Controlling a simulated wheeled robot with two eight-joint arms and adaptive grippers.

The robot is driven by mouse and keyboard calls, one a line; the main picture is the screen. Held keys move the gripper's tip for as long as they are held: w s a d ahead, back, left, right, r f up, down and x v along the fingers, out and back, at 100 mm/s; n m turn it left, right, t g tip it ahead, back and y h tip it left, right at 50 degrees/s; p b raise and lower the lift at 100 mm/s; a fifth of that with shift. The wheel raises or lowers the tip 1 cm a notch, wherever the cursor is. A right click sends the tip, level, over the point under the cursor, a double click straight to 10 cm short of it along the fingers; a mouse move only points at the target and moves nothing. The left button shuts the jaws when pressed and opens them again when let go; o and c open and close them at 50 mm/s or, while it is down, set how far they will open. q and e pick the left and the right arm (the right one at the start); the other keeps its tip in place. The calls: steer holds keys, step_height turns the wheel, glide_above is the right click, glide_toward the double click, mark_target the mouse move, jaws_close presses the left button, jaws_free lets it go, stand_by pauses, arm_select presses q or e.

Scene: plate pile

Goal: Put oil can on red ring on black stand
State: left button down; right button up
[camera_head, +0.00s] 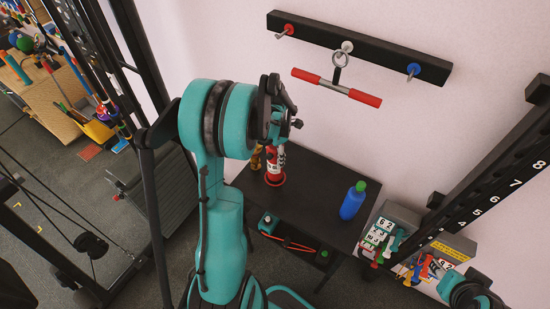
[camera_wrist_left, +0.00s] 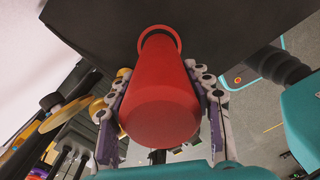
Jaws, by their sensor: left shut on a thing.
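The oil can (camera_head: 277,158), red with a white and dark patterned part, stands upright above the black stand (camera_head: 318,185). In the left wrist view the can (camera_wrist_left: 160,105) shows its round red end, with its body between my left gripper's fingers (camera_wrist_left: 162,88). The gripper is shut on it. The red ring (camera_head: 275,180) lies on the stand at the can's lower end and also shows in the left wrist view (camera_wrist_left: 160,32). I cannot tell if the can touches the ring. In the head view my left arm hides most of the gripper. My right gripper is not in view.
A blue bottle with a green cap (camera_head: 353,200) stands on the stand's right side. A gold object (camera_head: 256,158) is close left of the can. A black wall rack (camera_head: 360,48) with a red-ended bar (camera_head: 336,87) is above. The stand's middle is clear.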

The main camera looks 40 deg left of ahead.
arm_select(q)
steer(key=shift+f, duration=0.4)
steer(key=shift+f, duration=0.15)
steer(key=c, duration=0.7)
jaws_free()
